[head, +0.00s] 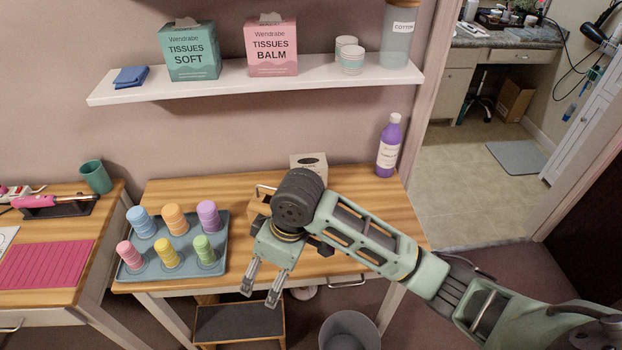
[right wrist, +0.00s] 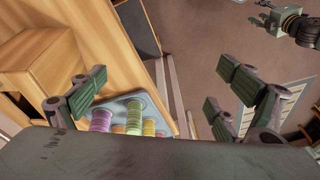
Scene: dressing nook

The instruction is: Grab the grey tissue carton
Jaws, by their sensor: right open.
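A pale grey-beige carton (head: 309,160) with a dark opening on top stands at the back of the wooden table, against the wall. My right arm's wrist hides its lower part. My right gripper (head: 261,290) is open and empty. It points down near the table's front edge, in front of the carton and apart from it. In the right wrist view the spread fingers of the right gripper (right wrist: 160,98) have nothing between them, and I cannot make out the carton there. Part of what looks like my left arm (right wrist: 292,24) shows at the upper right; its fingers are too small to judge.
A tray (head: 222,250) of several coloured spools lies left of my right gripper. A wooden box (right wrist: 40,75) stands on the table. A purple bottle (head: 388,148) stands at the back right. The shelf (head: 235,88) above holds teal (head: 190,52) and pink (head: 271,48) tissue cartons.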

